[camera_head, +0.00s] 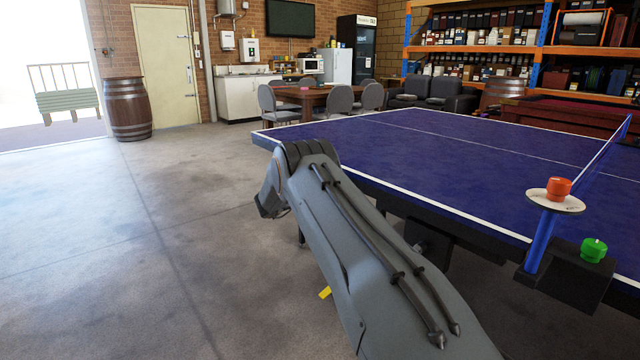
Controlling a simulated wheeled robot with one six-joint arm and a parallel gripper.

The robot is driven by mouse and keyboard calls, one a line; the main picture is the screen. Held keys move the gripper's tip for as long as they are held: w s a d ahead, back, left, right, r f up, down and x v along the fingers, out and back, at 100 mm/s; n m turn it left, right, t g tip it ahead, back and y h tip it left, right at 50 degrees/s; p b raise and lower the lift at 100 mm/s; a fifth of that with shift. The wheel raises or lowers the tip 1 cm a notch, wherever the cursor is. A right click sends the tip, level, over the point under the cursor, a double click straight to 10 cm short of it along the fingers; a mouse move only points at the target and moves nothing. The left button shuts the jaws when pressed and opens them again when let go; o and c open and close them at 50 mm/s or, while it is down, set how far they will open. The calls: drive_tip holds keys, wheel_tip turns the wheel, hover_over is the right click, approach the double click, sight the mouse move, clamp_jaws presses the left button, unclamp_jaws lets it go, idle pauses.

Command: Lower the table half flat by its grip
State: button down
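The blue table tennis table (420,165) with white lines fills the right side. The table half to the left of the net (603,150) lies level, with its top facing up. My grey arm reaches forward from the bottom right, along the table's near edge and in front of its near left part. The fingers of my gripper do not show. I cannot make out the table's grip; the arm covers part of the near edge.
A barrel (127,108) stands by the door. The concrete floor on the left is clear.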

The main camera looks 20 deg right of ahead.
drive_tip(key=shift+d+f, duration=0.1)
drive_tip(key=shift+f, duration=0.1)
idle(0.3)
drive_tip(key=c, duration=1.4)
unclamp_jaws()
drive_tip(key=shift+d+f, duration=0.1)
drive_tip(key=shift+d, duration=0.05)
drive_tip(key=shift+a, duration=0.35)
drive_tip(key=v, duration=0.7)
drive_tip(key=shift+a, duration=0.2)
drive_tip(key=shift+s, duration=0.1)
